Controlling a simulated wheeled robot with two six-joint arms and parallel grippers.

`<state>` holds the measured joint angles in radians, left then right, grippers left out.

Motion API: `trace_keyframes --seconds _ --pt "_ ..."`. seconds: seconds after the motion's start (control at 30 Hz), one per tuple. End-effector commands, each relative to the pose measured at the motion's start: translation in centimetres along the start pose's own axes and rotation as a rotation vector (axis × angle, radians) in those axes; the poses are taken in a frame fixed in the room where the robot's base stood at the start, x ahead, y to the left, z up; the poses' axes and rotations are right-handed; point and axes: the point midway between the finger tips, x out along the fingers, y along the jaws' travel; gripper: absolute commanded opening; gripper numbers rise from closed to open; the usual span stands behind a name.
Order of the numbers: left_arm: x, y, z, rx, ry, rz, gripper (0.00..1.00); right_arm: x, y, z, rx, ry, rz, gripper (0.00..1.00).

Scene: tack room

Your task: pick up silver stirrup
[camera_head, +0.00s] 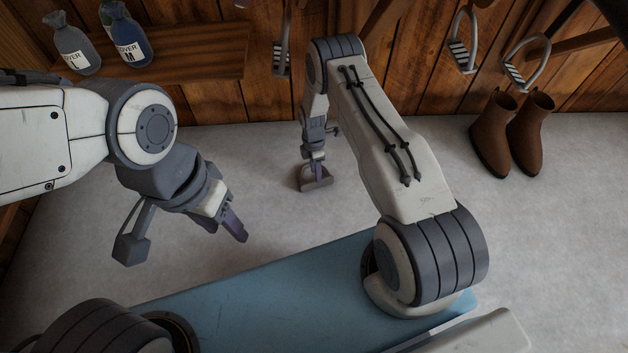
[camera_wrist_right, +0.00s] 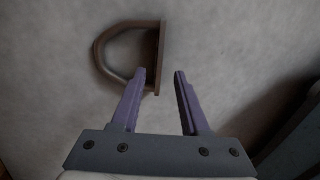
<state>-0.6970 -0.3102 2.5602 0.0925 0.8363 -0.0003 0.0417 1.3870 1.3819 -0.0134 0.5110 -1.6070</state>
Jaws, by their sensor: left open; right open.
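A stirrup (camera_head: 317,184) lies on the pale floor below my right gripper (camera_head: 315,160). In the right wrist view the stirrup (camera_wrist_right: 103,42) looks brownish grey, with a rounded loop to the left and a straight darker bar on the right. My right gripper (camera_wrist_right: 160,73) is open, with its fingertips appearing on either side of the lower end of that bar. The left finger overlaps the loop's opening in the picture; I cannot tell whether they touch. My left gripper (camera_head: 238,228) is open and empty above the floor, away from the stirrup.
Silver-grey stirrups (camera_head: 461,54) hang on the wooden wall at the back, one (camera_head: 514,74) above brown boots (camera_head: 511,133). A wooden shelf (camera_head: 190,62) at upper left holds several labelled bags (camera_head: 75,49). The floor around the stirrup is clear.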

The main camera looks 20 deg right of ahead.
Motion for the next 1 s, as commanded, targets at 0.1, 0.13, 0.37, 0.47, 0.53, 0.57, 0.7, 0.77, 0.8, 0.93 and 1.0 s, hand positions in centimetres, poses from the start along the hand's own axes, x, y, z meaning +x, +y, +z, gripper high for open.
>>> trace_keyframes --seconds 0.1,0.13,0.37,0.47,0.53,0.57,0.7,0.77,0.8,0.93,1.0 --pt "0.6 0.0 0.0 0.0 0.0 0.0 0.5 0.8 0.1 0.1 0.001 0.0 0.002 0.45" --pt "0.8 -0.1 0.0 0.0 0.0 0.0 0.5 0.9 0.1 0.1 0.001 0.0 0.002 0.45" --pt "3.5 -0.3 0.2 0.0 0.0 0.0 0.5 3.8 0.3 0.3 0.001 0.0 0.002 0.45" --pt "4.5 -0.3 0.2 0.0 0.0 0.0 0.5 5.2 0.3 0.3 0.001 0.0 0.001 0.45" --pt "4.8 -0.3 0.2 0.0 0.0 0.0 0.5 5.6 0.3 0.3 0.001 0.0 0.002 0.45" --pt "4.8 -0.3 0.2 0.0 0.0 0.0 0.5 5.7 0.2 0.3 0.001 0.0 0.002 0.45" --pt "4.6 -0.3 0.2 0.0 0.0 0.0 0.5 5.5 0.2 0.3 0.001 0.0 0.002 0.45" --pt "4.6 -0.3 0.2 0.0 0.0 0.0 0.5 5.5 0.2 0.3 0.001 0.0 0.002 0.45" --pt "4.6 -0.3 0.2 0.0 0.0 0.0 0.5 5.5 0.2 0.3 0.001 0.0 0.002 0.34" --pt "4.6 -0.3 0.2 0.0 0.0 0.0 0.5 5.5 0.2 0.2 0.001 0.0 0.002 0.0" --pt "4.6 -0.3 0.2 0.0 0.0 0.0 0.5 5.5 0.2 0.2 0.001 0.0 0.002 0.0"
